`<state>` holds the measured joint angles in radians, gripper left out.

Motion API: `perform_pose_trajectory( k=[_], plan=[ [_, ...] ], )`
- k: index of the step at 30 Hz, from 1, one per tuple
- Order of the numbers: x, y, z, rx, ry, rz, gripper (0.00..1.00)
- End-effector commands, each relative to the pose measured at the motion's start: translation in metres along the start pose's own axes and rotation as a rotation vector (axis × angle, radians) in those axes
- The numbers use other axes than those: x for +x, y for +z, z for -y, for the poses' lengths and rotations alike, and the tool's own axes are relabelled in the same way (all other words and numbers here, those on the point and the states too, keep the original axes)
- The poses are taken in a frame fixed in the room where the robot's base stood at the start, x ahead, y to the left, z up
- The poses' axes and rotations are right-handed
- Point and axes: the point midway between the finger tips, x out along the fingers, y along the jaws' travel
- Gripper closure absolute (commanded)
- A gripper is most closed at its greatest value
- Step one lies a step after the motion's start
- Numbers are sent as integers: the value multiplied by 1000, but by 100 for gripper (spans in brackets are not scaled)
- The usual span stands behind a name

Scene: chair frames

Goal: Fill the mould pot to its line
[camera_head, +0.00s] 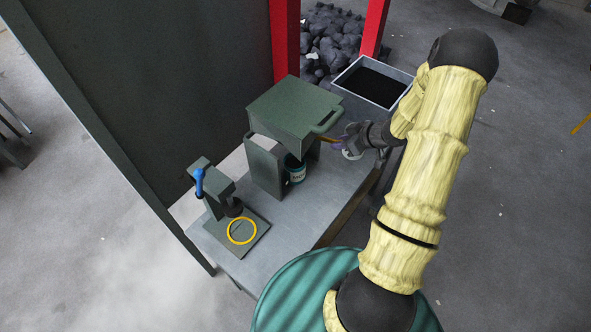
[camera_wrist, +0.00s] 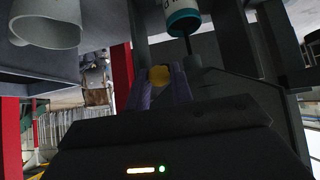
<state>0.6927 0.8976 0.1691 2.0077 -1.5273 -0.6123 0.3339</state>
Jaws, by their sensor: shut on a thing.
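The mould pot (camera_head: 296,172), white and teal with lettering, stands under the dark green hopper box (camera_head: 292,108) on the bench. It also shows in the wrist view (camera_wrist: 182,19), which looks upside down. A thin dark streak (camera_wrist: 187,46) runs between the pot's mouth and the spout (camera_wrist: 193,63); it looks like falling material. The fill level inside is hidden. My gripper (camera_head: 337,141) is at the hopper's right side. Its purple fingers (camera_wrist: 160,86) are shut on a round yellow-orange knob (camera_wrist: 157,75), apparently on the hopper's handle.
A white cup-like thing (camera_head: 350,155) is close below my gripper. A press (camera_head: 216,184) with a blue-tipped lever and a yellow ring (camera_head: 241,231) stands at the bench's front left. A tray of black material (camera_head: 344,70) lies at the back, near red posts (camera_head: 284,40).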

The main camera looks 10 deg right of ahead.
Motion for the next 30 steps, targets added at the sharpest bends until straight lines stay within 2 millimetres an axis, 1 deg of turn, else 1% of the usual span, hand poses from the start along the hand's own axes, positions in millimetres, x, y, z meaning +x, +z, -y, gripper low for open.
perform_pose_trajectory(
  k=[1,9,20,30],
  plan=[
    [4,6,0,2,1,2,92],
    [9,24,-1,5,3,2,92],
    [8,26,-2,8,5,5,92],
    [25,43,-2,7,4,6,92]
  ],
)
